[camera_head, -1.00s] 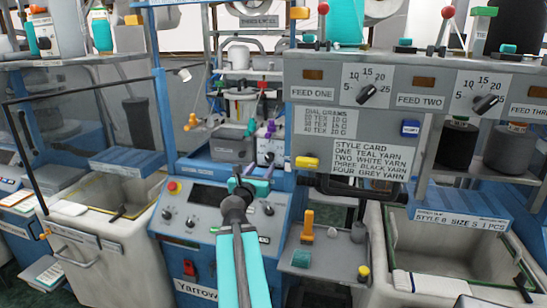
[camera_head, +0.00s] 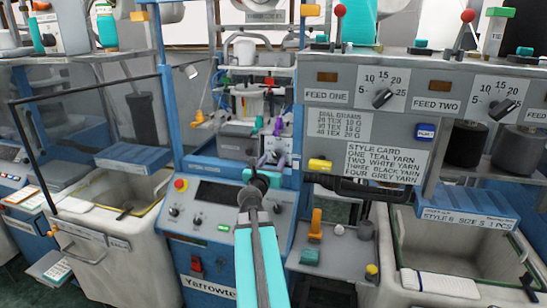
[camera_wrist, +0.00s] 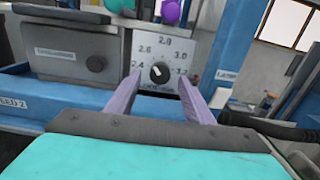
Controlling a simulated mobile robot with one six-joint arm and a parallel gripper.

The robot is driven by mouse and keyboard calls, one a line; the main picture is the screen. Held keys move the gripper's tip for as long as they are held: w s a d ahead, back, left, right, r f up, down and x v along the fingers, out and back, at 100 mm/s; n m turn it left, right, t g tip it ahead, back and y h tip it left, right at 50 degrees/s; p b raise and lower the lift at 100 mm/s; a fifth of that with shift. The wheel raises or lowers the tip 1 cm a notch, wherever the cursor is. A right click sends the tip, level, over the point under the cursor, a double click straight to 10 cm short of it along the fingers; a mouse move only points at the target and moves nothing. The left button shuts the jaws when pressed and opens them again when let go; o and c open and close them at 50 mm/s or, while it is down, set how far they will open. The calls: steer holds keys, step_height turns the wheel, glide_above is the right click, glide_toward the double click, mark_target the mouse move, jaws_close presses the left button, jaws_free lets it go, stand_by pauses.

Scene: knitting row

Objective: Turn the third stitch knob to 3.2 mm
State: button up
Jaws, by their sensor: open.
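In the wrist view a dark round knob (camera_wrist: 159,73) sits on a light dial plate (camera_wrist: 178,52) marked 2.4, 2.6, 2.8, 3.0 and 3.2. Its small white mark seems to point to the upper left; the exact setting is hard to read. My gripper (camera_wrist: 160,76) is open, its two lilac fingers spread to either side of the knob in the picture. The fingers look short of the knob, with nothing between them. In the head view my gripper (camera_head: 262,172) is in front of the blue machine's upper unit, where the dial is too small to read.
A grey box (camera_wrist: 75,50) stands left of the dial, and a blue post (camera_wrist: 230,50) stands to its right. Purple and teal parts hang above it. A control panel (camera_head: 215,208) lies below my gripper. The feed cabinet (camera_head: 345,110) juts out at the right.

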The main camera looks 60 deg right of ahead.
mark_target(276, 156)
steer(key=shift+x, duration=1.6)
